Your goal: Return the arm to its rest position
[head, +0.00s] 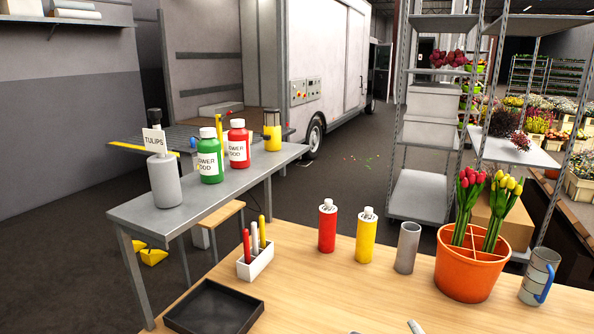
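Neither of my grippers can be made out in the head view. An orange pot (465,281) with inner dividers stands upright at the right of the wooden table (300,300). A bunch of red tulips (468,190) stands in a back left compartment of the pot. A bunch of yellow tulips (503,190) stands in a back right compartment. The front compartments look empty. A small pale piece (415,327) shows at the bottom edge, too cut off to identify.
A white holder (256,264) and black tray (213,305) are left. A grey side table (225,190) holds several bottles. The front middle is mostly clear.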

